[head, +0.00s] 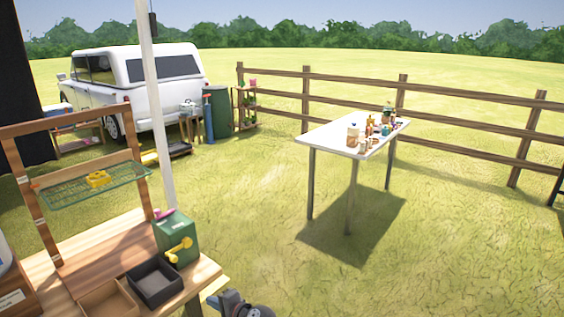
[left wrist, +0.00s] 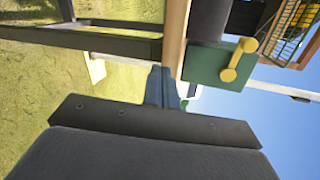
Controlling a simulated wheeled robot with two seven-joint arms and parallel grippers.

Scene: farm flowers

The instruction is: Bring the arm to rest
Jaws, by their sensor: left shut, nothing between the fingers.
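My left gripper (head: 222,300) shows at the bottom edge of the head view, just right of the wooden workbench (head: 212,272). It is shut and empty, and touches nothing that I can make out. In the left wrist view its fingers (left wrist: 162,88) are together at the middle, below the bench edge and a green box (left wrist: 213,66) with a yellow handle. Most of the left arm is out of the head view. My right gripper is in neither view.
On the bench stand the green box (head: 177,236), a black tray (head: 153,283) and a wire shelf (head: 97,186). A white pole (head: 159,110) rises behind. A white table (head: 328,134) with bottles stands farther off. Open grass lies between.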

